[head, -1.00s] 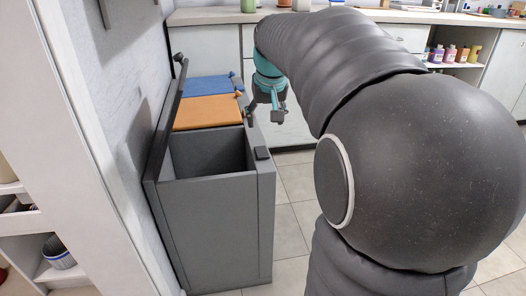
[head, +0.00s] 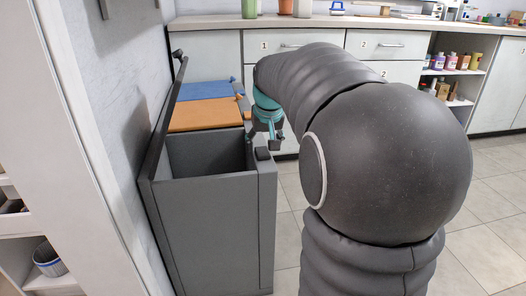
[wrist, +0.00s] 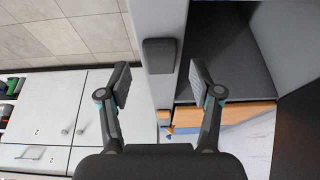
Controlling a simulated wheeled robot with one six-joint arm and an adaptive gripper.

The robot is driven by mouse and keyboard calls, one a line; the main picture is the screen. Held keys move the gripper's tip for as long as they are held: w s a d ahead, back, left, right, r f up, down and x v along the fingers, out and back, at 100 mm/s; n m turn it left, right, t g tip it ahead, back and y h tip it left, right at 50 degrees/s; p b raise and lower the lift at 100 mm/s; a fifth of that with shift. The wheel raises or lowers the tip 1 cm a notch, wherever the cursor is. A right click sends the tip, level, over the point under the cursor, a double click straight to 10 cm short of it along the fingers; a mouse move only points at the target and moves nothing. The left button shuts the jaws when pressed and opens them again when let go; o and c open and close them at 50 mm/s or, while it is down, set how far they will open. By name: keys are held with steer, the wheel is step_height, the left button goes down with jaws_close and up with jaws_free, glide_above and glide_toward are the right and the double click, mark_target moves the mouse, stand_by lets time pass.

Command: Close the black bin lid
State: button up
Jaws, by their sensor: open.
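The black bin lid (head: 163,120) stands open, tilted up close to the wall on the left side of the grey bin (head: 215,225). The front compartment under it is open and looks empty. My gripper (head: 264,143) is over the bin's right rim, across the opening from the lid. In the wrist view my gripper (wrist: 160,75) is open and empty, with the bin rim and a small black block (wrist: 160,55) between its fingers in the picture. I cannot tell whether it touches them. A dark panel at the right of that view appears to be the lid (wrist: 298,125).
An orange lid (head: 205,114) and a blue lid (head: 207,91) lie shut behind the open compartment. White cabinets (head: 290,72) with a counter stand at the back. A white shelf (head: 75,150) is at the left. Tiled floor (head: 490,200) is free on the right.

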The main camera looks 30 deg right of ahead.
mark_target(263, 153)
steer(key=shift+x, duration=1.2)
